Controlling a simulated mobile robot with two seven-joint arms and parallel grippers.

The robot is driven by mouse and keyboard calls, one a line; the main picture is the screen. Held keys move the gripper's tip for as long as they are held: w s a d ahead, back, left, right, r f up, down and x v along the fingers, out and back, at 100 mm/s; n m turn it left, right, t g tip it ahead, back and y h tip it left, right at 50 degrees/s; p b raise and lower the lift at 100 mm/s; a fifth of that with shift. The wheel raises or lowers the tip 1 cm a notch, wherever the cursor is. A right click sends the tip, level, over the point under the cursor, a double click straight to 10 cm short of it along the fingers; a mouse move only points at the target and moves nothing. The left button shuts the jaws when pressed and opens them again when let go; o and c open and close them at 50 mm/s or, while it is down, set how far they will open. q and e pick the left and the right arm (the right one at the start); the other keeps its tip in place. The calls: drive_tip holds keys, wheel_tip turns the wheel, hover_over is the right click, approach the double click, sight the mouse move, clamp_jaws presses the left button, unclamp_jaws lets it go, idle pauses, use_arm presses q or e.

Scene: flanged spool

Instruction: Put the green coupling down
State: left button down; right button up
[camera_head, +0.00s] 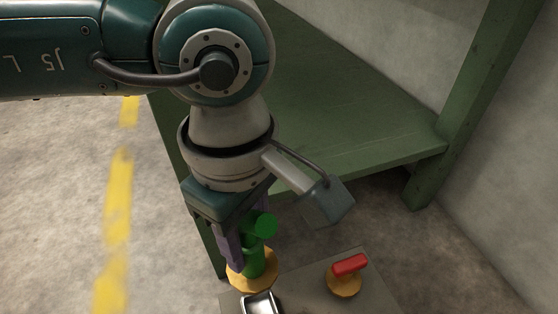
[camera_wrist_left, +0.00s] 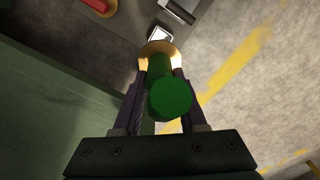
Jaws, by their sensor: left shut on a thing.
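The green coupling (camera_head: 262,226) is a green cylinder with a wider round end on top, and it stands roughly upright. My left gripper (camera_head: 244,252) is shut on it, with the purple fingers on either side. In the left wrist view the green coupling (camera_wrist_left: 171,97) sits between the fingers (camera_wrist_left: 158,78). An orange-yellow disc (camera_head: 250,279) is at its lower end, also seen in the left wrist view (camera_wrist_left: 158,48). I cannot tell whether the coupling rests on the disc or is joined to it. My right gripper is not in view.
A grey surface (camera_head: 300,272) carries a red handle (camera_head: 349,264) on an orange-yellow round base (camera_head: 343,285). A shiny metal piece (camera_head: 261,304) is close to the coupling. A green bench (camera_head: 340,130) stands behind. The concrete floor at left, with a yellow line (camera_head: 118,200), is clear.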

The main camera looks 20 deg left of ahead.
sight(254, 277)
use_arm(q)
wheel_tip(254, 277, down, 10)
drive_tip(key=b, duration=0.5)
drive_tip(key=shift+d+r, duration=0.1)
wheel_tip(254, 277, down, 5)
drive_tip(key=b, duration=0.4)
drive_tip(key=shift+f+b, duration=0.35)
drive_tip(key=shift+f, duration=0.1)
drive_tip(key=shift+c, duration=2.3)
unclamp_jaws()
drive_tip(key=shift+r, duration=0.1)
